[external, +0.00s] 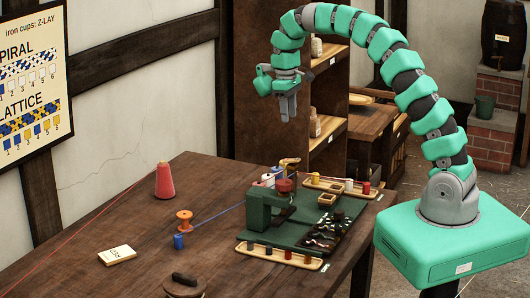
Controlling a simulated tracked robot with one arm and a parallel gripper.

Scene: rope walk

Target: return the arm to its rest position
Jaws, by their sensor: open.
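My green arm rises from its base at the right and arches up and to the left in the external view. My gripper (287,108) hangs at the arm's end, pointing down, well above the table (120,222). It is open, and nothing shows between its fingers.
Below my gripper, a green machine (264,210) stands on a green mat (290,246) beside small wooden trays. A red cone (164,181), an orange spool (184,221) and a blue piece (178,241) stand to the left. A shelf (329,130) is behind my gripper.

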